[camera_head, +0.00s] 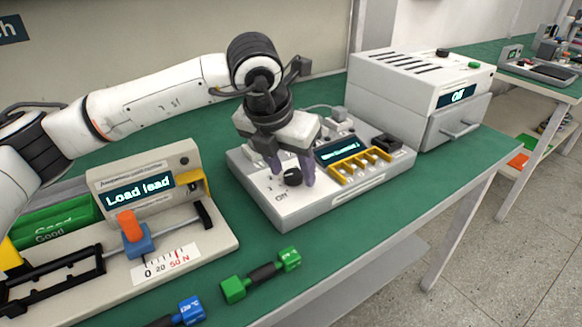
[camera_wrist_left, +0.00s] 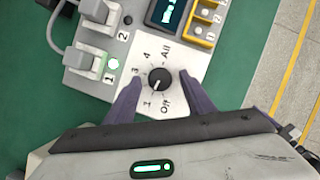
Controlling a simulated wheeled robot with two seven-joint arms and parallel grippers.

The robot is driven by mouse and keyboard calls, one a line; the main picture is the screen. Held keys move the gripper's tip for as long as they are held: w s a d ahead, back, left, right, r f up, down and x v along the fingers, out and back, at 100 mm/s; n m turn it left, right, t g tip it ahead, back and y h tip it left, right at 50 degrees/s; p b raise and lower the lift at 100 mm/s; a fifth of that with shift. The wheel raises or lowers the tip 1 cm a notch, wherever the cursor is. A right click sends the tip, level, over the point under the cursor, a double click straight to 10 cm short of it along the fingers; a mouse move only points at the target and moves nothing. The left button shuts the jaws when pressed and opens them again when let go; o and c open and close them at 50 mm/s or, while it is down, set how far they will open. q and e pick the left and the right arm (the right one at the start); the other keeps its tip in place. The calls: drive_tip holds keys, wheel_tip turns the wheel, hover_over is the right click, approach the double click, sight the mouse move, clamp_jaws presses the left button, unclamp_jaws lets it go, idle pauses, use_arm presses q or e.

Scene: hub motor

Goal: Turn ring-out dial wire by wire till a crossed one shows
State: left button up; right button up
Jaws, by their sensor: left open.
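The ring-out tester is a pale box (camera_head: 345,195) on the green bench. Its black dial knob (camera_head: 292,178) also shows in the left wrist view (camera_wrist_left: 159,78), ringed by the marks Off, 1, 3, 4 and All. A pale pointer mark on the knob seems to face the lower left, toward 1. My left gripper (camera_head: 292,172) points down with its purple fingers on either side of the knob, open; a gap shows beside the knob. The tester's display (camera_head: 338,152) is lit, its text too small to read surely. My right gripper is not in view.
A force tester (camera_head: 150,200) reading "Load lead" stands at left. A green-ended tool (camera_head: 262,274) and a blue one (camera_head: 188,312) lie in front. A grey box reading "Off" (camera_head: 412,85) stands at the back right.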

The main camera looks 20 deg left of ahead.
use_arm(q)
drive_tip(key=c, duration=1.1)
drive_tip(key=shift+o, duration=0.2)
drive_tip(key=m, duration=0.1)
drive_tip(key=m+h+b, duration=0.1)
drive_tip(key=m, duration=0.1)
drive_tip(key=shift+w+a+g, duration=0.1)
drive_tip(key=shift+a+g, duration=0.1)
drive_tip(key=shift+g, duration=0.1)
drive_tip(key=shift+w+a+r+m+g+h+p, duration=0.1)
drive_tip(key=shift+m+g+h+p, duration=0.4)
drive_tip(key=shift+m, duration=1.8)
drive_tip(key=shift+h, duration=0.4)
drive_tip(key=o, duration=1.1)
drive_tip(key=shift+c, duration=0.2)
